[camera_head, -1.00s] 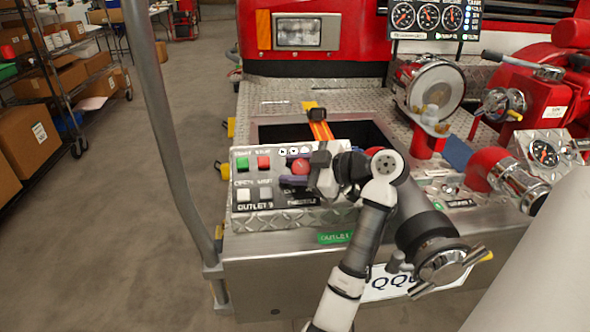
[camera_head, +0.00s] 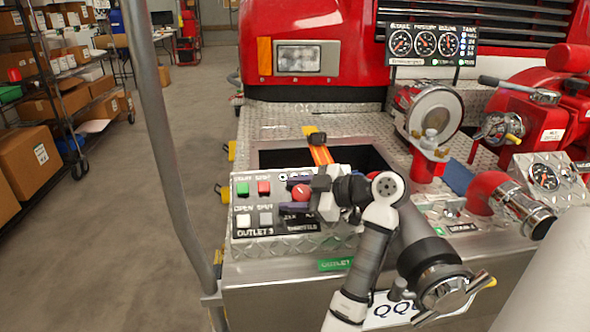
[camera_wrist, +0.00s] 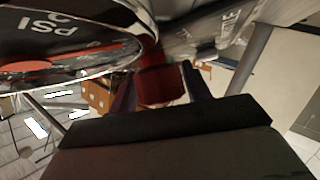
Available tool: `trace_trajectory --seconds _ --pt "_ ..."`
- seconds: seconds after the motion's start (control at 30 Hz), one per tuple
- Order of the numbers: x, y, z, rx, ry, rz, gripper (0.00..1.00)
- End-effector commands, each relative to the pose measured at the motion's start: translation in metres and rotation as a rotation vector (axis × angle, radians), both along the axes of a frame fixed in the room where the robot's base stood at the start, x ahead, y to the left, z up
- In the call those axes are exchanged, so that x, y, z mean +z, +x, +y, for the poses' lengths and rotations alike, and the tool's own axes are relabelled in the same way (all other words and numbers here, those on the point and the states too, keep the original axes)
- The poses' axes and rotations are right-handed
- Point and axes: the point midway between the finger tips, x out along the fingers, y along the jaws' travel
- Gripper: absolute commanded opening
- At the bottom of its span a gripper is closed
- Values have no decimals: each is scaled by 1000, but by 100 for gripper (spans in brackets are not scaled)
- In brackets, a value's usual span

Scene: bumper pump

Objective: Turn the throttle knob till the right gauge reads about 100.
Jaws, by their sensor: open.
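The red throttle knob (camera_head: 301,192) sits on the upper right of the outlet control panel (camera_head: 248,249). My gripper (camera_head: 312,196) is right beside it, coming from the right. In the wrist view, a red cylindrical part (camera_wrist: 160,84), apparently the knob, lies between the two dark fingers of my open gripper (camera_wrist: 158,92); I cannot tell whether they touch it. The right gauge (camera_head: 449,44) is the last of three round dials on the gauge board at the back; its needle is too small to read. A large PSI dial (camera_wrist: 50,45) fills the upper left wrist view.
The panel also carries a green button (camera_head: 242,189), a red button (camera_head: 264,187) and pale buttons below. A grey pole (camera_head: 165,150) stands left. Pipes and a valve (camera_head: 440,290) crowd the right. Shelves with boxes line the far left; floor between is clear.

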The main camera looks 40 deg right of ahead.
Motion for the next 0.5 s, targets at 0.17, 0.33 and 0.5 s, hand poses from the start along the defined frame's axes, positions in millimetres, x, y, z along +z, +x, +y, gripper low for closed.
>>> trace_trajectory --seconds 0.17,0.33,0.5 --pt "28 0 0 1 -5 -5 48" --pt "70 0 0 0 -5 -5 48" --pt "112 0 0 0 -5 -4 48"
